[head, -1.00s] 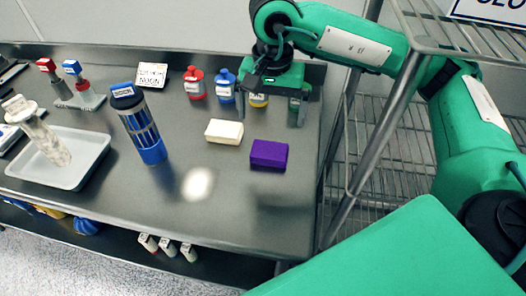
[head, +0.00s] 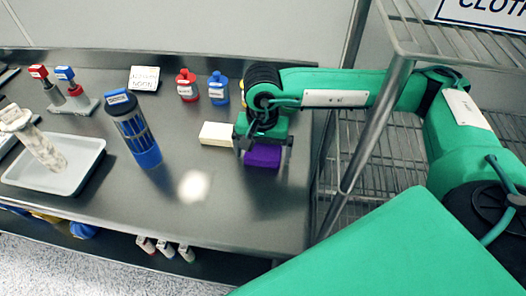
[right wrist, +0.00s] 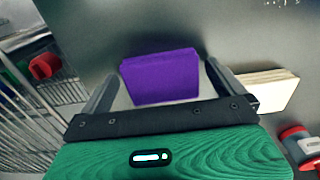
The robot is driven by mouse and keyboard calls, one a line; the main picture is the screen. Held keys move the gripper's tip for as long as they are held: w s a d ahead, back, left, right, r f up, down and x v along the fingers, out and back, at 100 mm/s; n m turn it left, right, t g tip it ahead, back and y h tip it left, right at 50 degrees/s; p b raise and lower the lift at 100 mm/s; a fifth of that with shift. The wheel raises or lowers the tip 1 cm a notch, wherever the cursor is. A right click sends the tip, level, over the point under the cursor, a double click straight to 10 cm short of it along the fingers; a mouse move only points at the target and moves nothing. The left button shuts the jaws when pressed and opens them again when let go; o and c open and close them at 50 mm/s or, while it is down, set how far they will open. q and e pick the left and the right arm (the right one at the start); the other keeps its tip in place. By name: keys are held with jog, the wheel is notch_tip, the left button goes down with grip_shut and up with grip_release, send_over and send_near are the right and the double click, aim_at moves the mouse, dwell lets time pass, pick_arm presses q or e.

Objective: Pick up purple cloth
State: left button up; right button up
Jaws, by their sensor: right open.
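The purple cloth (head: 263,157) is a small folded block on the steel table, near its right end. It also shows in the right wrist view (right wrist: 160,77), between and just beyond the fingers. My right gripper (head: 262,152) is above the cloth, pointing down, open, with one finger on each side of it. In the right wrist view the fingers (right wrist: 160,84) are spread, with a gap to the cloth on the left side; the right finger is close to it. My left gripper is not in view.
A cream block (head: 217,134) lies just left of the cloth. Red (head: 187,88) and blue (head: 219,90) bottles stand behind. A blue sifter-like cylinder (head: 135,128) and a white tray (head: 58,178) are further left. A wire rack (head: 370,140) stands right of the table.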

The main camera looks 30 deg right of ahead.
aim_at(262, 153)
jog(key=c, duration=0.9)
jog(key=shift+r, duration=0.2)
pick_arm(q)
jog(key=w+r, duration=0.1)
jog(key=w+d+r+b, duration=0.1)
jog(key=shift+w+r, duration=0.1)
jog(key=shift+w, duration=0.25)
pick_arm(e)
notch_tip(262, 153, up, 10)
jog(key=shift+f, duration=0.25)
